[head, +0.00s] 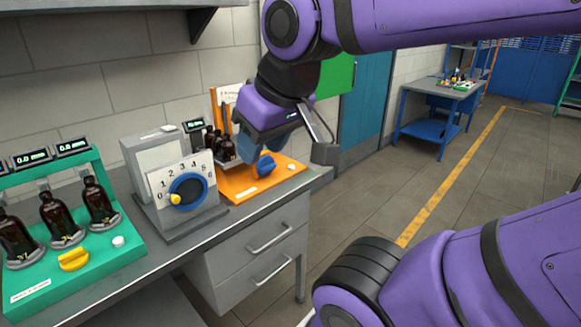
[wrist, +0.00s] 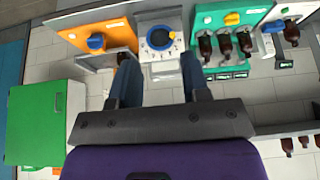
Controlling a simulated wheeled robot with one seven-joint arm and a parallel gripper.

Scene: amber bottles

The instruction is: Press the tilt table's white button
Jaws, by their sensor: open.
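The orange station (head: 240,190) stands at the right end of the bench, with a blue knob (head: 265,165) and a small white button (head: 291,167) on its top. Dark bottles (head: 222,146) stand on a tray behind, so I take it for the tilt table. My gripper (head: 243,150) is above and in front of it, fingers pointing down, hiding part of the station. In the wrist view my gripper (wrist: 159,65) is open and empty, its fingers wide apart. The orange station (wrist: 112,30) shows there at upper left, with its white button (wrist: 72,36). Contact with the button is not visible.
A grey dial box (head: 165,165) with a blue dial stands left of the orange station. A green station (head: 110,255) with bottles, a yellow knob and another white button (head: 118,241) is further left. A shelf (head: 110,12) overhangs the bench. Floor right of the bench is open.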

